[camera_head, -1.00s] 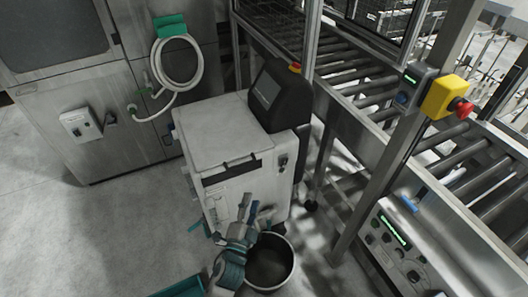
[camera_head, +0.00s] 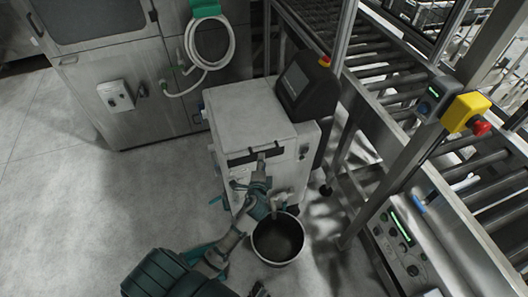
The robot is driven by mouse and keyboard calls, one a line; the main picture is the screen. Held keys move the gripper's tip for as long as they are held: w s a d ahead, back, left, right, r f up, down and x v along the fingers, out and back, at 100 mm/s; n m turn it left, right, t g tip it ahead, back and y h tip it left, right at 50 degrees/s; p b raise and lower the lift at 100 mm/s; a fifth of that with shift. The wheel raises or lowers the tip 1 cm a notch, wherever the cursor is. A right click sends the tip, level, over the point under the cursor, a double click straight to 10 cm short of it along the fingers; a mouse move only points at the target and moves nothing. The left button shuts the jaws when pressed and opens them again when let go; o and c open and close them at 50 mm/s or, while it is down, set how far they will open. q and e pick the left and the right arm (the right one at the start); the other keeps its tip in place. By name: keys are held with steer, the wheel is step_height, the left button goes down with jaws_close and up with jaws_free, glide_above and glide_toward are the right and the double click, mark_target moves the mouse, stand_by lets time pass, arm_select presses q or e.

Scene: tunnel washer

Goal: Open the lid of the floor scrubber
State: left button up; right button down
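The floor scrubber (camera_head: 284,170) is a white box-shaped machine with a dark console at its back right. Its flat white lid (camera_head: 243,117) lies level on top and looks closed. The fingers overlap the strip in the view, so contact is unclear. Their opening is too small to judge. My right gripper cannot be made out.
A round dark bucket (camera_head: 278,240) stands on the floor in front of the scrubber, close to my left forearm. A roller conveyor (camera_head: 385,75) and metal posts stand on the right. A grey cabinet with a coiled hose (camera_head: 211,45) is behind. The floor at left is clear.

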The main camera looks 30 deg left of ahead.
mark_target(263, 151)
arm_select(q)
steer(key=shift+x, duration=3.15)
arm_select(e)
steer(key=shift+w+r, duration=0.35)
steer(key=shift+w, duration=0.5)
arm_select(q)
steer(key=shift+d, duration=0.1)
jaws_close()
arm_select(e)
steer(key=shift+s+f, duration=0.1)
steer(key=shift+s, duration=0.3)
